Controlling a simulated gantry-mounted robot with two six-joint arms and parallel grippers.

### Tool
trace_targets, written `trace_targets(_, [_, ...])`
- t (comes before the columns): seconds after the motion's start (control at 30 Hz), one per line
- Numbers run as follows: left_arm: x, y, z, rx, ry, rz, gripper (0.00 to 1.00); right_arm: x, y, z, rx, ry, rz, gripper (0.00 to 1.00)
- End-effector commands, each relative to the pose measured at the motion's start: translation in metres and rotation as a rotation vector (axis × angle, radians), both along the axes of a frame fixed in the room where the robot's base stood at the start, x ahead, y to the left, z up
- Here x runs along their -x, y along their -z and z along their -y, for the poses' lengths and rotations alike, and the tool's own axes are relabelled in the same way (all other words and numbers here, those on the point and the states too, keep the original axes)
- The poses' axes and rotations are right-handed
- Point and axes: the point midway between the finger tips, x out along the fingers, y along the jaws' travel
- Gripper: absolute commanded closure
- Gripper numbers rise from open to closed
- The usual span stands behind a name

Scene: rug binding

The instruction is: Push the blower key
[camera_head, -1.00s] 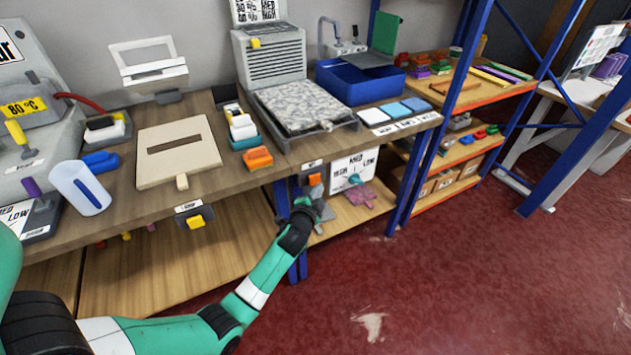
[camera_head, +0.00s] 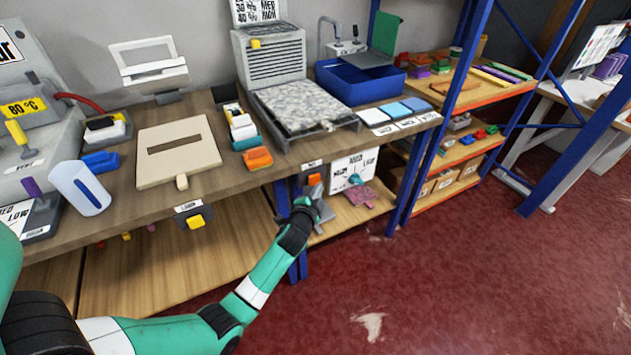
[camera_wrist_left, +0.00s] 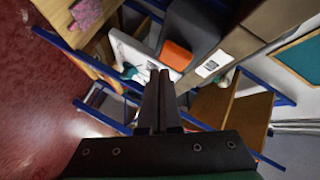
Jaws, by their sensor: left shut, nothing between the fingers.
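An orange key (camera_head: 314,179), which looks like the blower key, sits on a dark housing under the bench's front edge, below a small white label. In the left wrist view the orange key (camera_wrist_left: 176,55) is just beyond and slightly right of the fingertips. My left gripper (camera_head: 317,198) is shut and empty, close below the key in the head view. In the left wrist view its fingers (camera_wrist_left: 159,75) lie together, pointing toward the housing. I cannot tell whether the tips touch the key. My right gripper is not in view.
A white dial panel (camera_head: 353,168) with a teal knob is right of the key. A pink object (camera_head: 359,196) lies on the lower shelf. A blue rack post (camera_head: 281,205) stands close to my left wrist. A yellow key (camera_head: 196,221) hangs farther left under the bench.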

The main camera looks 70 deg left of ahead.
Motion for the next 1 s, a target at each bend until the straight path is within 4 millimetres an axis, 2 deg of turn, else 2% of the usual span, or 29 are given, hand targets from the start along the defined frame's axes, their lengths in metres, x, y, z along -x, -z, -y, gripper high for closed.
trace_targets(0.2, [0.001, 0.0, -0.008, -0.001, -0.001, -0.001, 1.0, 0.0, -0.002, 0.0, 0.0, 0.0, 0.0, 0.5])
trace_targets(1.0, [0.001, 0.0, -0.013, 0.0, 0.0, 0.0, 1.0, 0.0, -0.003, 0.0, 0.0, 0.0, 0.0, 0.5])
